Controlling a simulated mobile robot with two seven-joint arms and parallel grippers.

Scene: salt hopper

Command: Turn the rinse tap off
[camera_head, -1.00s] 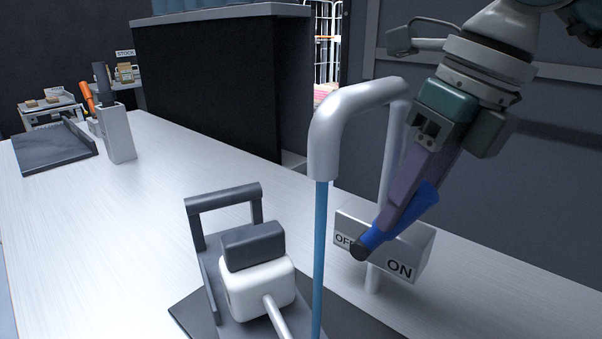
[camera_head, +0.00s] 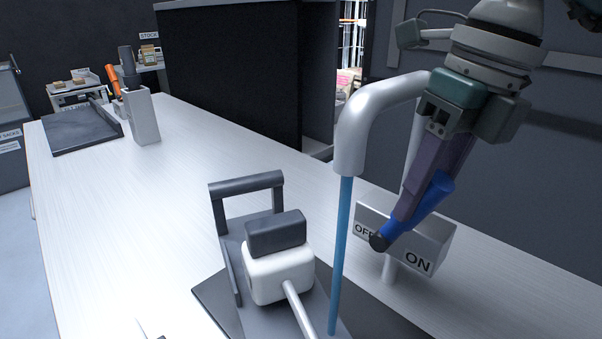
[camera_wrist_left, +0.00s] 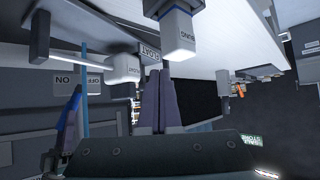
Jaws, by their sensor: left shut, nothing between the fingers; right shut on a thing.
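The rinse tap (camera_head: 362,115) is a grey bent spout with a blue stream (camera_head: 340,255) running down from its mouth. Its light box (camera_head: 434,236) is marked OFF on the left and ON on the right. The blue lever (camera_head: 432,195) lies across the box, its dark end over the edge of the OFF marking. My right gripper (camera_head: 412,205) is shut on the lever from above, hiding part of it. The lever (camera_wrist_left: 70,115) also shows in the left wrist view. My left gripper (camera_wrist_left: 160,102) is shut and empty there, apart from the tap.
A white block with a dark top (camera_head: 279,275) and a grey handle frame (camera_head: 246,182) stand left of the stream. A grey upright holder (camera_head: 143,118) and dark tray (camera_head: 80,130) are at the far left. The bench (camera_head: 190,190) between is clear.

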